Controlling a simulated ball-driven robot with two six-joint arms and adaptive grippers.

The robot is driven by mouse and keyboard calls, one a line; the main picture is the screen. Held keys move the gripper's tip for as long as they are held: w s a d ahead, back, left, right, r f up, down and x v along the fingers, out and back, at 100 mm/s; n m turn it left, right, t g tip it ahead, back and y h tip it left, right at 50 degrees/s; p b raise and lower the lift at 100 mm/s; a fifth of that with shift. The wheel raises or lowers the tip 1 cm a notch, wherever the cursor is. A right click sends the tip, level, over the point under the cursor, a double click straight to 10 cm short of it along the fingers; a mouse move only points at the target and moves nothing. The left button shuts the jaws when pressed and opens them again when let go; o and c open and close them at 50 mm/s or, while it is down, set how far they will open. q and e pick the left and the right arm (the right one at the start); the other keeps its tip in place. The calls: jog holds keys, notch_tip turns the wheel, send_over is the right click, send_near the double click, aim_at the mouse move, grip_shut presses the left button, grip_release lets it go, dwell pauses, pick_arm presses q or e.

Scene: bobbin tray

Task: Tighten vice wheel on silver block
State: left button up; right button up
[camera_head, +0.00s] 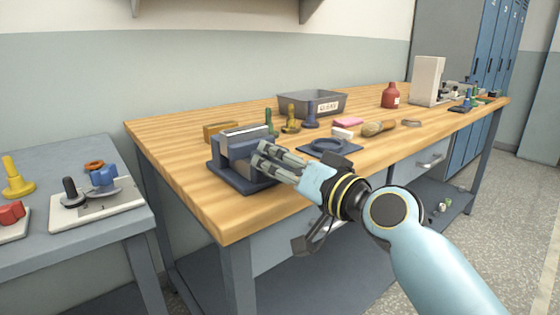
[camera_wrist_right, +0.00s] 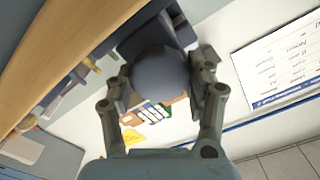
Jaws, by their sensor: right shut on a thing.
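The dark blue-grey vice (camera_head: 228,175) stands at the near left corner of the wooden bench. A silver block (camera_head: 245,132) sits upright in its jaws, its pale top edge showing. My right gripper (camera_head: 268,155) reaches in from the right at the vice's front side. In the right wrist view, the gripper (camera_wrist_right: 160,88) is shut on a rounded grey thing, which looks like the vice wheel (camera_wrist_right: 160,76), with a finger on each side. In the head view the wheel is hidden behind the fingers. My left gripper is not in view.
A brass-coloured block (camera_head: 220,131) lies behind the vice. Green and yellow bobbin-like pieces (camera_head: 291,124), a dark blue ring-shaped holder (camera_head: 330,148) and a grey bin (camera_head: 312,103) stand to the right. A lower grey table (camera_head: 85,240) is at left.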

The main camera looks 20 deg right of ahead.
jog(key=o, duration=1.2)
jog(key=shift+c, duration=0.2)
jog(key=v, duration=1.2)
